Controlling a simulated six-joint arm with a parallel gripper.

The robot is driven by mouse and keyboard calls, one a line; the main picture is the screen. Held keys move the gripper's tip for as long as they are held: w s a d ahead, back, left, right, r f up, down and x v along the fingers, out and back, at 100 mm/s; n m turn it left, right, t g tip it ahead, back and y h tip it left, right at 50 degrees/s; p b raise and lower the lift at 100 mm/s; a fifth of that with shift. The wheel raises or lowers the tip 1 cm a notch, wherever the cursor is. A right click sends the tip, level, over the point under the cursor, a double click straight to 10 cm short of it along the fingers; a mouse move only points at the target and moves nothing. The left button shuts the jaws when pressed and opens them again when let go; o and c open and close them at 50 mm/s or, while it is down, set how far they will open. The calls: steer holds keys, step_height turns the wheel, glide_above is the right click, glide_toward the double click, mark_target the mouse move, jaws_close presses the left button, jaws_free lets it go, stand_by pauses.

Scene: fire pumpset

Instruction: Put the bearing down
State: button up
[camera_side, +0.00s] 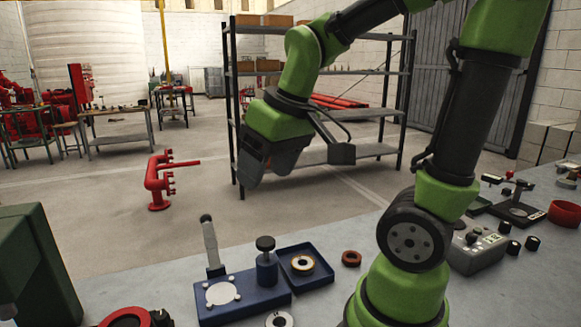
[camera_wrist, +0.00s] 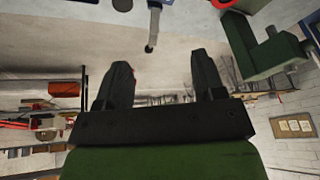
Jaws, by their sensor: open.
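A pale ring with a brassy edge, which looks like the bearing (camera_side: 303,263), lies in a small blue square tray (camera_side: 322,281) on the grey bench in the side view. A second, grey ring (camera_side: 279,320) lies in front of it, cut by the picture's lower edge; I cannot tell whether it is also a bearing. My gripper (camera_side: 252,178) is raised well above and behind the tray, apart from everything. In the wrist view its two dark fingers stand wide apart with nothing between them (camera_wrist: 162,70). The bearing cannot be made out in the wrist view.
A blue fixture (camera_side: 240,299) with an upright grey lever and black knob stands left of the tray. A reddish-brown ring (camera_side: 351,258) lies right of it. A grey control box (camera_side: 478,250) stands farther right. A dark green machine (camera_side: 35,265) stands at left. Shelving (camera_side: 232,110) is behind.

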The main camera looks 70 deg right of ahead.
steer(key=s+a+r+m+t+y, duration=0.1)
steer(key=s+a+r+t+y, duration=0.1)
steer(key=s+a, duration=0.4)
steer(key=shift+r+t, duration=0.4)
steer(key=shift+t, duration=0.1)
stand_by(0.6)
